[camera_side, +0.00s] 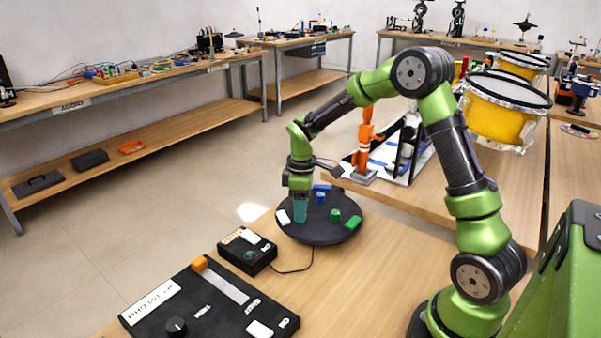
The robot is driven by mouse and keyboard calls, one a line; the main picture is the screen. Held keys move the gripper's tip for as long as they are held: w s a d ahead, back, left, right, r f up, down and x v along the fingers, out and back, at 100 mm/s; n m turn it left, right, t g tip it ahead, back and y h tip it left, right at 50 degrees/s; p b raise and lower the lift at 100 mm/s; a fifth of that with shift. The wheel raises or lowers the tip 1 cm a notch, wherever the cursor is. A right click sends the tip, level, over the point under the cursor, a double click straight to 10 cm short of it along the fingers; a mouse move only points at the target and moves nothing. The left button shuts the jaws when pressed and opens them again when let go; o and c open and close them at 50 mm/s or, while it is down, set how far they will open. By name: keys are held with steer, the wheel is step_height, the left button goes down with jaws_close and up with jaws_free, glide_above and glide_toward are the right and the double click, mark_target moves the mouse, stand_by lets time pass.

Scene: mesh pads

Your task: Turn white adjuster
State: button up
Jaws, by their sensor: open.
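A round black pad (318,229) lies on the wooden table and bears several small coloured pieces. A white piece (283,217), which looks like the white adjuster, sits at the pad's left edge. My gripper (300,216) points down over the left part of the pad, just right of the white piece. Its teal fingers are open, though the gap between them is hard to see from this side. I cannot tell whether the fingertips touch the pad. Nothing shows held between them.
Blue (320,198) and green (335,215) pieces sit on the pad to the right of my gripper. A small black box (247,252) with a green knob and a larger black panel (213,307) with an orange slider stand in front. Yellow drums (498,120) stand at the back right.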

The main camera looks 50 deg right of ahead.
steer(key=shift+f, duration=0.2)
jaws_close()
steer(key=shift+m, duration=0.4)
steer(key=m, duration=0.4)
steer(key=shift+m, duration=0.4)
steer(key=m, duration=0.6)
stand_by(0.4)
